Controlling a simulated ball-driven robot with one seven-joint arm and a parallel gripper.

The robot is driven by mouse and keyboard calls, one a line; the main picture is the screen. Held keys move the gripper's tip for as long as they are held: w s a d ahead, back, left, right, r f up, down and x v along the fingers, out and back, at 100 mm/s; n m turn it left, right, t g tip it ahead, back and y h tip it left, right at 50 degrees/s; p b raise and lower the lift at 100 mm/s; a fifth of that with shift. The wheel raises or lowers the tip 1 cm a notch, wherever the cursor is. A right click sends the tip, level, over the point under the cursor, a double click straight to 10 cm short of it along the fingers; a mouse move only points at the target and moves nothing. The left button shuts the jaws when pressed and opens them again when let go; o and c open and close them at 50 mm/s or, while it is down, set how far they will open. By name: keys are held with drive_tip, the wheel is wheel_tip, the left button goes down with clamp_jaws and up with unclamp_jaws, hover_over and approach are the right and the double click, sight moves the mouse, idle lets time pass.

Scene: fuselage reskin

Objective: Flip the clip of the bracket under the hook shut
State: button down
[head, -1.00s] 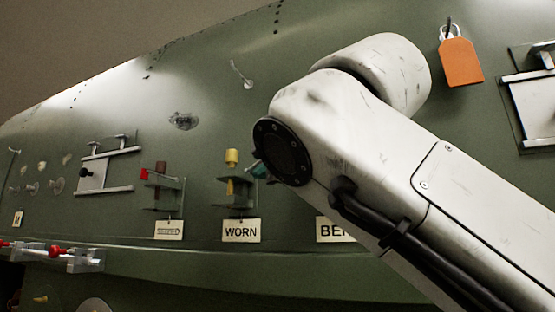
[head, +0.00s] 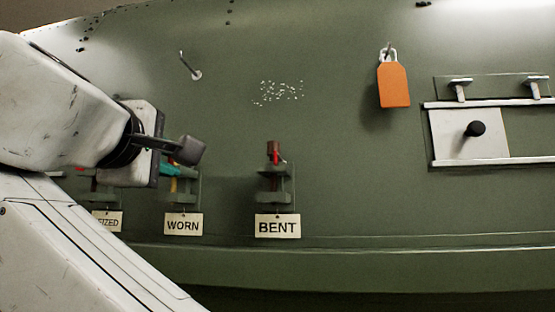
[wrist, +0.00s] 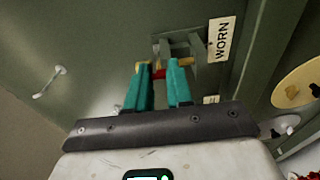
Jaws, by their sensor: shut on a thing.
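The bracket with the WORN tag (head: 183,225) hangs on the green wall, below and slightly left of the small pale hook (head: 190,66). In the wrist view the grey bracket (wrist: 178,44) is just beyond my fingertips. Its yellow pin (wrist: 186,61) shows to both sides of the fingers. My gripper (wrist: 160,66) has two teal fingers, shut on the small red clip (wrist: 159,73) in the gap between them.
A bracket with the BENT tag (head: 278,227) is to the right, with its own red clip (head: 275,152). Another tagged bracket, partly hidden by my arm, is to the left. An orange tag (head: 393,85) and a railed panel (head: 455,145) are farther right. A ledge runs below.

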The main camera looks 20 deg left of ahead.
drive_tip(key=shift+s+a+p, duration=0.15)
drive_tip(key=shift+a+p, duration=0.15)
drive_tip(key=shift+a, duration=0.25)
drive_tip(key=shift+a+y, duration=0.1)
drive_tip(key=shift+y, duration=0.2)
drive_tip(key=c, duration=1.2)
unclamp_jaws()
drive_tip(key=shift+s+a, duration=0.1)
drive_tip(key=shift+a, duration=0.05)
drive_tip(key=shift+o, duration=1)
drive_tip(key=shift+d, duration=0.2)
drive_tip(key=b+v, duration=0.3)
drive_tip(key=v, duration=0.7)
drive_tip(key=shift+s, duration=0.3)
